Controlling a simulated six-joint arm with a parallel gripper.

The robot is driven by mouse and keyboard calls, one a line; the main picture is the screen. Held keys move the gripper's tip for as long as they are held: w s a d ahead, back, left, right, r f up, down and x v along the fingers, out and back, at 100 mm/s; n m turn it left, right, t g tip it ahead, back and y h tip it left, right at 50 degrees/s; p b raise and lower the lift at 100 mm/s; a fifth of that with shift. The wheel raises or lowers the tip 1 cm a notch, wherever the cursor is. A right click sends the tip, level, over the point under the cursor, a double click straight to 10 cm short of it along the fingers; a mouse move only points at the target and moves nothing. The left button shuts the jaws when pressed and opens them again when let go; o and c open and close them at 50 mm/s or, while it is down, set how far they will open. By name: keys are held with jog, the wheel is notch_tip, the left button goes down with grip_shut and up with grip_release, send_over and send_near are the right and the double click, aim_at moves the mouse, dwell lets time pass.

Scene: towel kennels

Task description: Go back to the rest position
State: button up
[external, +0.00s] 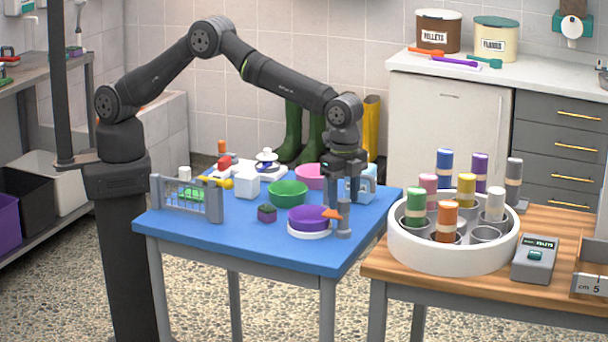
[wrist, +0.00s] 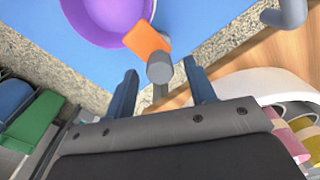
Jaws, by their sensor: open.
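My gripper (external: 345,192) hangs over the right front part of the blue table (external: 210,238), pointing down. In the wrist view its two blue fingers (wrist: 160,92) are apart, with nothing held between them. A grey post with an orange flag-like piece (external: 332,214) stands near the fingers; the orange piece also shows in the wrist view (wrist: 146,40). A purple bowl (external: 308,220) sits on a white round base just left of the gripper, and the orange piece reaches over its rim.
A green bowl (external: 288,194), a pink bowl (external: 310,176) and a small dark box (external: 267,214) are on the blue table. A grey rack (external: 188,197) stands at its left. A white round holder (external: 412,250) with several coloured rolls stands on the wooden table to the right.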

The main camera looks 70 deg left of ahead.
notch_tip(320, 180, up, 17)
notch_tip(320, 180, down, 17)
jog(key=shift+f, duration=0.2)
jog(key=n, duration=0.3)
jog(key=shift+r, duration=0.1)
jog(key=n, duration=0.5)
jog(key=shift+n, duration=0.4)
jog(key=n, duration=0.3)
jog(key=shift+n, duration=0.4)
jog(key=n, duration=0.4)
